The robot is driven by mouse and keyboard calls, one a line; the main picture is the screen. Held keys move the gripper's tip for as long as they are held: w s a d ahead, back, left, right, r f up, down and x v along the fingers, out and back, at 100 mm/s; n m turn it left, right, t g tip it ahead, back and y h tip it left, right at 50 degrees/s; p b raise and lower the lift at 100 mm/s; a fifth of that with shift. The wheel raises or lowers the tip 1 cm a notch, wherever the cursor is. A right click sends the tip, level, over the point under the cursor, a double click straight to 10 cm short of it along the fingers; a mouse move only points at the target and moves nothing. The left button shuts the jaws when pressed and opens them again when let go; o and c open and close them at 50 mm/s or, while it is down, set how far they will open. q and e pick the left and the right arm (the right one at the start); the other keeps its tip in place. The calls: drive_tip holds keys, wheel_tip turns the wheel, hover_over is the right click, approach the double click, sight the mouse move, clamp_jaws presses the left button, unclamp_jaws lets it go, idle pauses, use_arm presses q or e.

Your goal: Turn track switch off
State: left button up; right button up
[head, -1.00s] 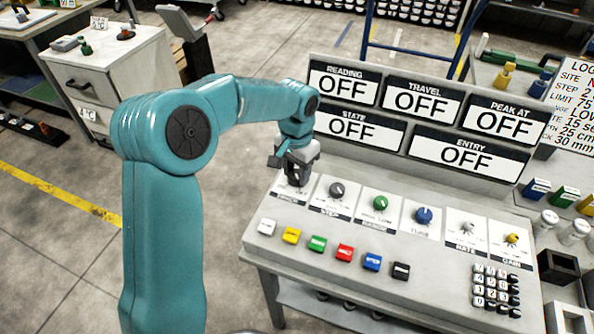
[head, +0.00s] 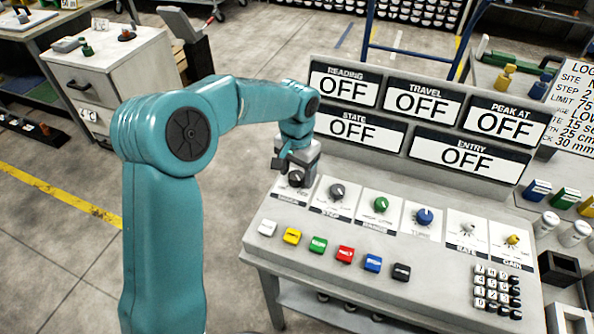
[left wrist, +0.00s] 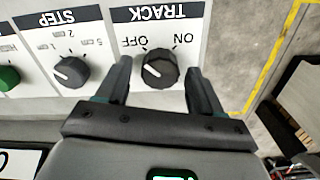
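The track switch is a black rotary knob (left wrist: 160,68) on a white plate marked TRACK, with OFF and ON labels. The knob also shows in the head view (head: 296,179), at the left end of the console's knob row. My left gripper (head: 290,165) is just above it. In the left wrist view the gripper (left wrist: 160,80) is open, with one finger on each side of the knob and a gap to each. My right gripper is not in view.
The STEP knob (left wrist: 70,72) sits beside the track knob. More knobs, a row of coloured buttons (head: 345,254) and a keypad (head: 496,290) are on the console. The upright display panel (head: 430,118) behind shows OFF in every window.

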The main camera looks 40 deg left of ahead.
sight(297, 174)
use_arm(q)
wheel_tip(297, 174, up, 16)
drive_tip(key=p, duration=0.1)
drive_tip(key=shift+r+p, duration=0.15)
drive_tip(key=shift+p, duration=0.25)
idle(0.5)
